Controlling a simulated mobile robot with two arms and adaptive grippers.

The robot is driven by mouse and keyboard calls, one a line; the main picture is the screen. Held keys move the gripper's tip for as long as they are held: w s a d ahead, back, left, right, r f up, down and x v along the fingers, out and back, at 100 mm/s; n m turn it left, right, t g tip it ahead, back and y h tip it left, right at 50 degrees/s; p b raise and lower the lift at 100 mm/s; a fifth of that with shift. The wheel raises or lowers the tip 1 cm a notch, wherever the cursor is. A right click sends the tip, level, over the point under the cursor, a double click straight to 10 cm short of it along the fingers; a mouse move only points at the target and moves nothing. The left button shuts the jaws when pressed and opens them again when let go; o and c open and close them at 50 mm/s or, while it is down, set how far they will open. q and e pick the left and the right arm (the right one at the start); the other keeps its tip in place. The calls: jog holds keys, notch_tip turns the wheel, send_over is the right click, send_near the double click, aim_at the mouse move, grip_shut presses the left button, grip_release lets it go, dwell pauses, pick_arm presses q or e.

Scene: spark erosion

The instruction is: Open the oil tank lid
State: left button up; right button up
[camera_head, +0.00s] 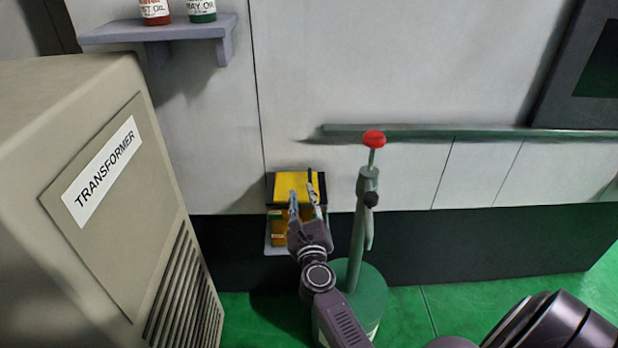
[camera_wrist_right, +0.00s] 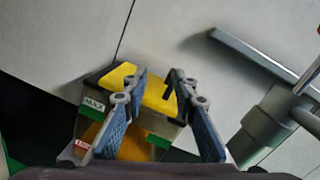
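The oil tank (camera_head: 279,232) is a small clear-walled box with orange-brown oil, mounted low against the wall. Its yellow and black lid (camera_head: 290,182) lies over the top and looks shut. The right wrist view shows the yellow lid (camera_wrist_right: 117,76) and the tank's green MAX label (camera_wrist_right: 94,106). My right gripper (camera_head: 302,191) is open, with its fingers over the front of the tank and the tips near the lid. In the right wrist view its fingers (camera_wrist_right: 157,84) stand apart with nothing gripped. I cannot tell whether a tip touches the lid. My left gripper is not in view.
A green pump-like cylinder (camera_head: 372,301) with a grey post and red knob (camera_head: 374,138) stands just right of my right arm. A beige transformer cabinet (camera_head: 60,190) fills the left. A shelf (camera_head: 165,30) holds bottles above. A rail (camera_head: 470,132) runs along the wall.

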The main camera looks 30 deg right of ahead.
aim_at(310, 175)
jog(key=d+m, duration=0.1)
jog(key=d+m+g+h, duration=0.1)
jog(key=d+m, duration=0.1)
jog(key=shift+w+d+f, duration=0.1)
jog(key=shift+f, duration=0.1)
jog(key=x, duration=0.6)
jog(key=shift+w+d+f, duration=0.1)
jog(key=shift+w+d, duration=0.1)
jog(key=shift+w, duration=0.25)
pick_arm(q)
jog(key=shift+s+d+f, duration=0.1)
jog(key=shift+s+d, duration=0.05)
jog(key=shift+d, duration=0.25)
pick_arm(e)
grip_shut()
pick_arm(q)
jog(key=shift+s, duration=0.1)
